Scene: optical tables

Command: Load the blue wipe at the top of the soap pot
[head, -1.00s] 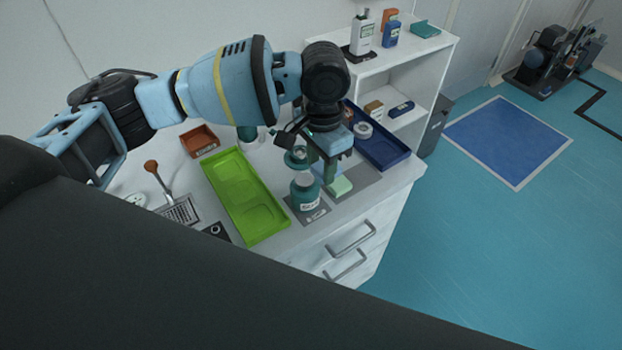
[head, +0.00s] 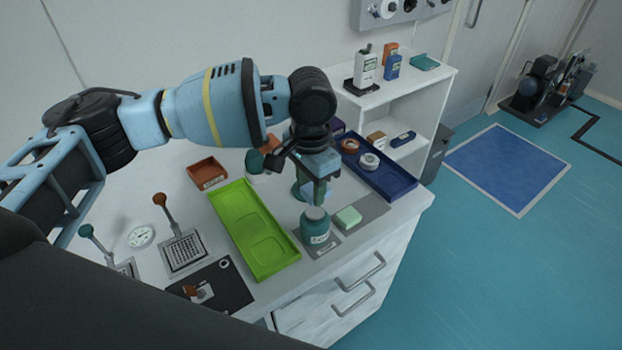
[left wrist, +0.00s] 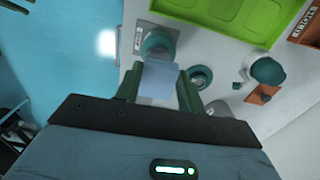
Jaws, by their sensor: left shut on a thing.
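The soap pot (head: 315,228) is a teal jar with a pale top and a label, upright near the table's front edge. It also shows in the left wrist view (left wrist: 158,42), just past my fingertips. My left gripper (head: 315,196) points down above the pot, shut on the pale blue wipe (left wrist: 158,82). The wipe spans between the two green fingers in the left wrist view. I cannot tell whether the wipe touches the pot. A round teal piece (left wrist: 199,78), perhaps a lid, is beside the gripper in the wrist view. My right gripper is out of view.
A pale green block (head: 347,218) lies right of the pot. The lime green tray (head: 277,263) is to its left, the dark blue tray (head: 402,189) behind to the right. A teal-topped container (head: 255,162) and terracotta box (head: 207,173) stand further back.

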